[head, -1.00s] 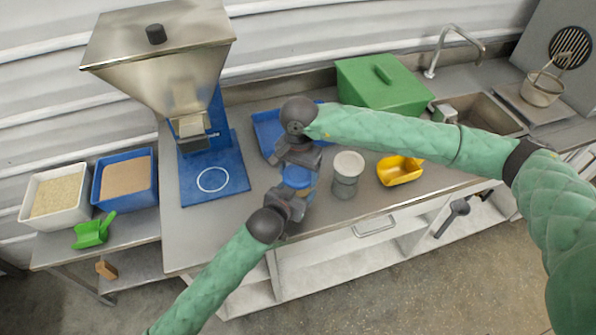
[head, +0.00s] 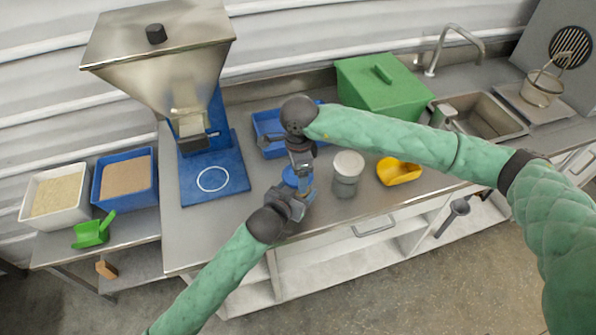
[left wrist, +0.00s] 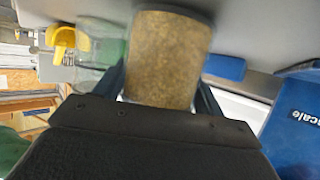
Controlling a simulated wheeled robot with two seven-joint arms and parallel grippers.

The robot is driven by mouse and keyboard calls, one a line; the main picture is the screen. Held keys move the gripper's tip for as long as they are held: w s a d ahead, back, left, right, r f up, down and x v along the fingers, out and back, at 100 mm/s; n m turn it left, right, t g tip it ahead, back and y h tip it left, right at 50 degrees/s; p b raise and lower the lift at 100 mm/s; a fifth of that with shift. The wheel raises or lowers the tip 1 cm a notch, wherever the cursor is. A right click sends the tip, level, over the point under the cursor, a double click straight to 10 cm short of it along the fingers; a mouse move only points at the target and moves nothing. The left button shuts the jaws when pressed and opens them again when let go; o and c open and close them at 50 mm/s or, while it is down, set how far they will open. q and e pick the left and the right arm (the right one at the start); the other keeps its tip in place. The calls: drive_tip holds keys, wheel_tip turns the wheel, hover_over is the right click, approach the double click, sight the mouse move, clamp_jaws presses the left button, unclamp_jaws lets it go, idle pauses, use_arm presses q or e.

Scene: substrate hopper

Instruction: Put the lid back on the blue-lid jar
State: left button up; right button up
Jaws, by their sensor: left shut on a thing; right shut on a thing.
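The blue-lid jar (left wrist: 168,58), clear with brown grainy contents, is between my left fingers in the left wrist view. In the head view my left gripper (head: 291,197) is shut on it near the counter's front edge and hides most of it. The blue lid (head: 289,177) shows just above my left gripper, at the jar's top. My right gripper (head: 301,168) points down from above and is shut on the lid, partly covering it. I cannot tell whether the lid is seated or slightly apart from the jar.
A white-lidded jar (head: 346,173) stands close to the right of the grippers, with a yellow scoop (head: 398,171) beyond it. A blue tray (head: 268,124) lies behind. The hopper (head: 165,60) is at left, a green box (head: 383,84) behind right.

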idle(0.3)
drive_tip(key=o, duration=1.1)
drive_tip(key=shift+r, duration=2.25)
drive_tip(key=shift+w+r, duration=0.1)
drive_tip(key=shift+w, duration=0.05)
drive_tip(key=shift+c, duration=0.5)
